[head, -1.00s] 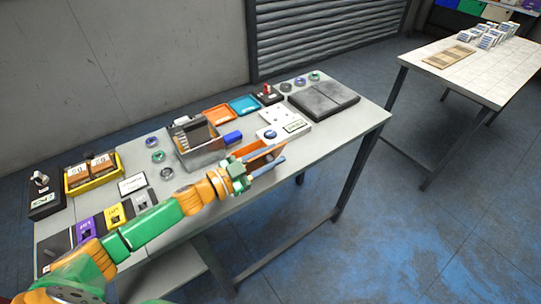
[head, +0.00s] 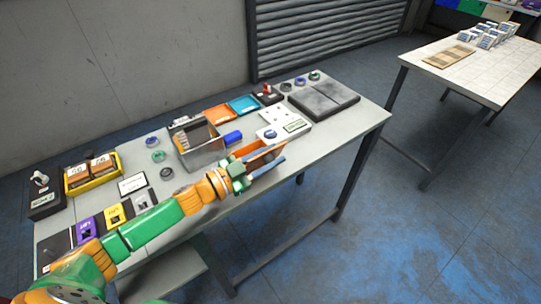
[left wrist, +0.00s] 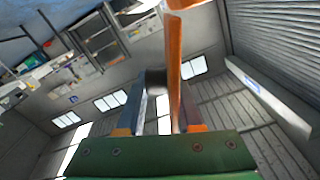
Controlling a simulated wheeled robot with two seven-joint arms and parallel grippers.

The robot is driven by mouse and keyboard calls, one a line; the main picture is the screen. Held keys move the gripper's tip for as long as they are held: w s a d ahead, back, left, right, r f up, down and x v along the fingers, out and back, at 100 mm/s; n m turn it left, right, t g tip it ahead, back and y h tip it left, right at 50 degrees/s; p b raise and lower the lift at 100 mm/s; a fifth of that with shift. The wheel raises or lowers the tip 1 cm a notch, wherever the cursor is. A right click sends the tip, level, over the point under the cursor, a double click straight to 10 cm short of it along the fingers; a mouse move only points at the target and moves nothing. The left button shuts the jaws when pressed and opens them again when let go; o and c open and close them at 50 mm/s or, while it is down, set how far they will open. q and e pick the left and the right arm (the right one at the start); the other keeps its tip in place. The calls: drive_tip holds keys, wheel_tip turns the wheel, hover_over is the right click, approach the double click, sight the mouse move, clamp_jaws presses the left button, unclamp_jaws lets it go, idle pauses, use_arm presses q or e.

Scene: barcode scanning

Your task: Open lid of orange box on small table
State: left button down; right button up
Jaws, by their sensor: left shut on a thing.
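The orange box (head: 250,148) sits near the front edge of the grey work table, partly hidden behind my left gripper. My left gripper (head: 272,161) reaches along the front of the table to the box, its blue fingers at the box's near side. In the left wrist view an upright orange panel (left wrist: 174,62) rises between the fingers, against the right one. The gripper is shut on this orange panel, which looks like the box's lid. How far the lid is open cannot be told. My right gripper is out of view.
A white device (head: 294,125) and a dark flat pad (head: 325,97) lie to the right. A second table (head: 480,75) stands at far right.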

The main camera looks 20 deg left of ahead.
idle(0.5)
use_arm(q)
drive_tip(key=shift+w+a+r+n+p, duration=0.1)
drive_tip(key=shift+a+r+n+p, duration=0.1)
drive_tip(key=shift+r+n+p, duration=0.4)
drive_tip(key=shift+w+a+f+n+p, duration=0.15)
drive_tip(key=shift+w+a+n+p, duration=0.15)
drive_tip(key=shift+n, duration=0.2)
drive_tip(key=shift+f, duration=0.1)
drive_tip(key=c, duration=0.7)
unclamp_jaws()
drive_tip(key=shift+a, duration=0.1)
drive_tip(key=shift+s+a+f, duration=0.15)
drive_tip(key=shift+s+a, duration=0.05)
drive_tip(key=shift+s, duration=0.1)
drive_tip(key=shift+b+v, duration=0.6)
drive_tip(key=shift+v, duration=2.55)
